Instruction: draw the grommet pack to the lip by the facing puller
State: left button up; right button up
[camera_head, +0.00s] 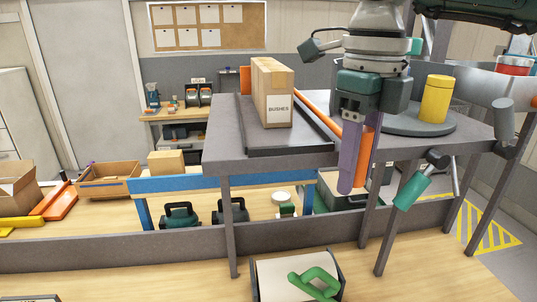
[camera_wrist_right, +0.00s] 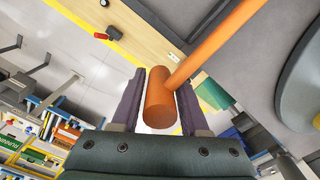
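A cardboard box (camera_head: 273,92) stands upright on a dark tray (camera_head: 290,146) on the grey raised table; its front label reads BUSHES, and no grommet label can be read. An orange puller rod (camera_head: 318,113) runs from behind the box's right side to my right gripper (camera_head: 353,180). An orange piece also shows behind the box's left side. In the right wrist view the thick orange handle (camera_wrist_right: 159,103) lies between the purple fingers of my right gripper (camera_wrist_right: 161,90), which appear shut on it. My left gripper is not in view.
A yellow cylinder (camera_head: 436,99) stands on a round grey plate (camera_head: 420,125) right of my right gripper. The grey table's front edge (camera_head: 270,163) is close below the tray. A lower wooden bench (camera_head: 190,256) holds cartons and green-handled items.

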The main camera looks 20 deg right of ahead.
grip_shut()
dwell(1.0)
